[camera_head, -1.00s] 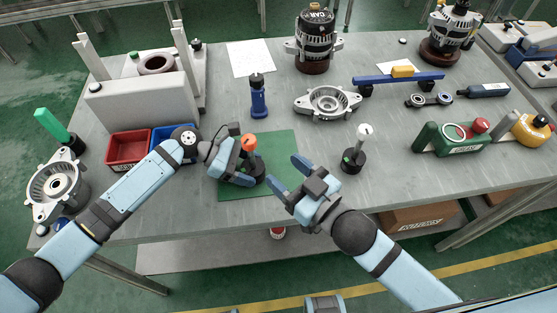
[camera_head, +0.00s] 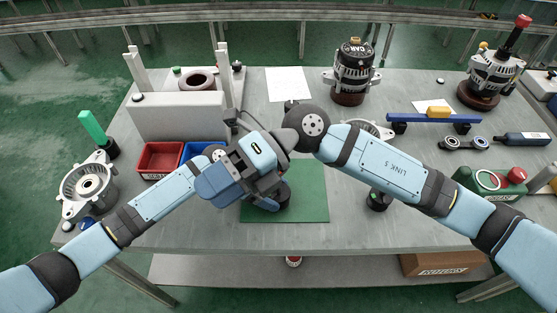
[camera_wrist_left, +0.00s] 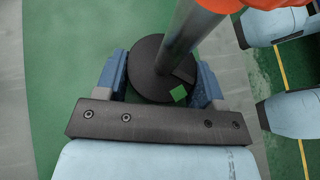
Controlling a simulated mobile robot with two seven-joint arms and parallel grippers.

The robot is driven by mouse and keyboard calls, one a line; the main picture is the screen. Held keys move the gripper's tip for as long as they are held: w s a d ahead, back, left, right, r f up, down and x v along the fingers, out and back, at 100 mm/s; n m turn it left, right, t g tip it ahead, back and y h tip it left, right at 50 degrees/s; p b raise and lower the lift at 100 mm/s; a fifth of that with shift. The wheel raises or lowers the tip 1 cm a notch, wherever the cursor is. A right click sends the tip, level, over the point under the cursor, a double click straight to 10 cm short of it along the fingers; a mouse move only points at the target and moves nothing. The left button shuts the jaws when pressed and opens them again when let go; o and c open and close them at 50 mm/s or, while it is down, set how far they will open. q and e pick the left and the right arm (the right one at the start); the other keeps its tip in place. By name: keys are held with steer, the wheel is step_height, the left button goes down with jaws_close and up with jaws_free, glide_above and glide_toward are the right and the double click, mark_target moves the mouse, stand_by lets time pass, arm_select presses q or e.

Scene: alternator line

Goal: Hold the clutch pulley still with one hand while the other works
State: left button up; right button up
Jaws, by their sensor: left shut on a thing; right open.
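A round black base (camera_wrist_left: 150,78) with a grey metal post (camera_wrist_left: 188,35) stands on a green mat (camera_head: 312,190). An orange part (camera_wrist_left: 237,4) shows at the post's top, cut off by the frame. I cannot tell which of these pieces is the clutch pulley. My left gripper (camera_wrist_left: 160,75) is low over the mat, its fingers shut on either side of the black base. In the head view my left gripper (camera_head: 268,201) is mostly covered by my right arm.
Red (camera_head: 160,158) and blue (camera_head: 197,151) bins stand behind my left forearm. A grey block (camera_head: 178,118) is behind them. A cast housing (camera_head: 88,187) and a green-handled tool (camera_head: 93,128) are at the left. A green holder (camera_head: 490,185) is at the right. The mat's front right is clear.

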steer(key=w+d+n+t+h, duration=0.4)
steer(key=w+d+t+h, duration=0.5)
steer(key=w+h, duration=0.45)
steer(key=shift+y, duration=0.35)
steer(key=f, duration=1.1)
steer(key=shift+w+f, duration=0.3)
steer(key=shift+f, duration=0.05)
steer(key=shift+a, duration=0.1)
steer(key=c, duration=0.9)
